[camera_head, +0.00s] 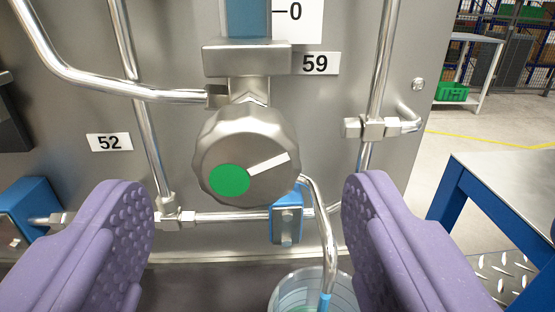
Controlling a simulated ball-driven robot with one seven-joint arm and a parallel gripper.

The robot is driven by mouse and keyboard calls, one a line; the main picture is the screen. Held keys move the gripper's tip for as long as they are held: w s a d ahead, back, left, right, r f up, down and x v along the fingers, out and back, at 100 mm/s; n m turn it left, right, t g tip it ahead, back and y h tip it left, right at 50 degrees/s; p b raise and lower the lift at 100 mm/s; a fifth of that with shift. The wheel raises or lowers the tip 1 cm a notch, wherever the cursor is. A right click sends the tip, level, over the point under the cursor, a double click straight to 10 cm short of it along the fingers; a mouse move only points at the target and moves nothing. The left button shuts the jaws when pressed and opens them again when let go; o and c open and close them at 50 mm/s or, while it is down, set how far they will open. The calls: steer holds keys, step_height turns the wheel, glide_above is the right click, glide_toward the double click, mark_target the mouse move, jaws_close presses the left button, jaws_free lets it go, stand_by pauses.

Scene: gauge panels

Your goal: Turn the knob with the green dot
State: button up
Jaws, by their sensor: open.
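The grey metal knob (243,141) has a scalloped edge, a green dot (230,181) at its lower left and a white pointer line aimed to the upper right. It sits on the panel below a fitting, next to a label reading 59 (315,63). My gripper (250,225) shows as two purple padded fingers at the lower left and lower right. It is open and empty. The knob lies ahead of and above the gap between the fingers, with no finger seen touching it.
Metal pipes run across the panel (290,120) on both sides of the knob. A bent tube drops from the knob's right into a clear container (312,292). A blue bracket (287,222) sits below. A blue-legged table (500,185) stands at right, with open floor behind it.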

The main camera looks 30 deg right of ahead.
mark_target(244, 177)
steer(key=b+x, duration=0.1)
steer(key=x, duration=0.4)
steer(key=shift+w, duration=0.1)
steer(key=c, duration=1)
steer(key=m+b, duration=0.3)
steer(key=shift+d+f+b, duration=0.1)
steer(key=shift+f+b, duration=0.2)
steer(key=shift+c, duration=0.2)
steer(key=shift+r+m+b, duration=0.2)
steer(key=shift+m+b, duration=0.25)
steer(key=shift+m, duration=0.65)
steer(key=o, duration=1)
steer(key=shift+o, duration=0.2)
steer(key=shift+r, duration=0.1)
